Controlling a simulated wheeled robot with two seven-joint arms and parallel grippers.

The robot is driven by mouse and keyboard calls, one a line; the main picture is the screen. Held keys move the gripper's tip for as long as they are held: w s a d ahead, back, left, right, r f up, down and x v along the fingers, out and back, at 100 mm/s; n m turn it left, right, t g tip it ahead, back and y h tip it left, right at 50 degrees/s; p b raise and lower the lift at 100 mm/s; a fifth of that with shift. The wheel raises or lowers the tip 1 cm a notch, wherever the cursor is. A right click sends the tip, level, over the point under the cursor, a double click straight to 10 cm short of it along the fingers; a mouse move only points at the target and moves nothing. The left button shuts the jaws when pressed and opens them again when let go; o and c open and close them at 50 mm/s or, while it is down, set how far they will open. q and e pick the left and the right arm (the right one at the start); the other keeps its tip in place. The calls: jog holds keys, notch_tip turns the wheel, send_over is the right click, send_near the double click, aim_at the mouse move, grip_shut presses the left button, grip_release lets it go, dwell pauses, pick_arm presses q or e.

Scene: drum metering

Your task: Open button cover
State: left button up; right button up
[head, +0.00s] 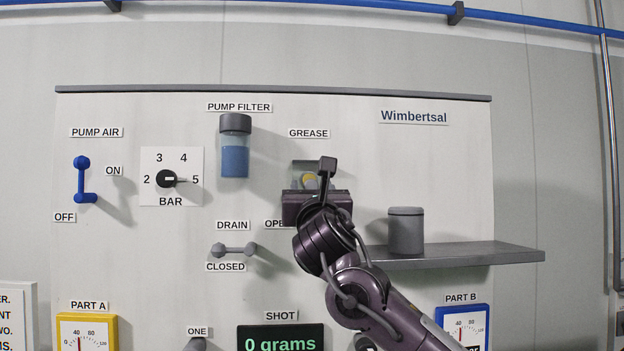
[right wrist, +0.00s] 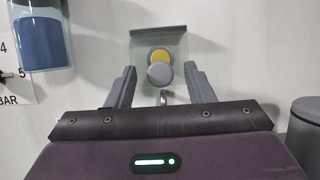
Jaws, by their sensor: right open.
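The clear button cover (head: 300,168) is on the panel under the GREASE label, with a yellow button (head: 308,180) behind it. A round grey knob (right wrist: 160,75) sits in front of the yellow button (right wrist: 159,54). I cannot tell whether the cover is fully closed. My right gripper (right wrist: 160,72) is open, one finger on each side of the knob, with nothing visibly held. In the head view my right gripper (head: 318,180) hides the cover's lower part. My left gripper is not in view.
A grey shelf (head: 470,254) with a grey canister (head: 406,230) stands right of my right arm. The pump filter (head: 235,155) sticks out at upper left, above the drain handle (head: 234,250). The panel above the GREASE label is clear.

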aim_at(312, 167)
jog(key=shift+w, duration=0.1)
grip_shut()
jog(key=shift+r, duration=0.1)
dwell(0.3)
jog(key=shift+s+r+g+p, duration=0.25)
jog(key=shift+r+g+p, duration=0.1)
jog(key=shift+p, duration=0.15)
jog(key=shift+s+r+g+p, duration=0.3)
jog(key=shift+r+g+p, duration=0.1)
jog(key=shift+r+g, duration=0.15)
jog(key=shift+s+r+g, duration=0.25)
jog(key=shift+r+g, duration=0.35)
jog(key=shift+g, duration=0.25)
jog(key=shift+s+r+g, duration=0.2)
jog(key=shift+r+g, duration=0.45)
jog(key=shift+g, duration=0.25)
jog(key=shift+s+r+g, duration=0.25)
jog(key=shift+r+g, duration=0.35)
jog(key=shift+g, duration=0.25)
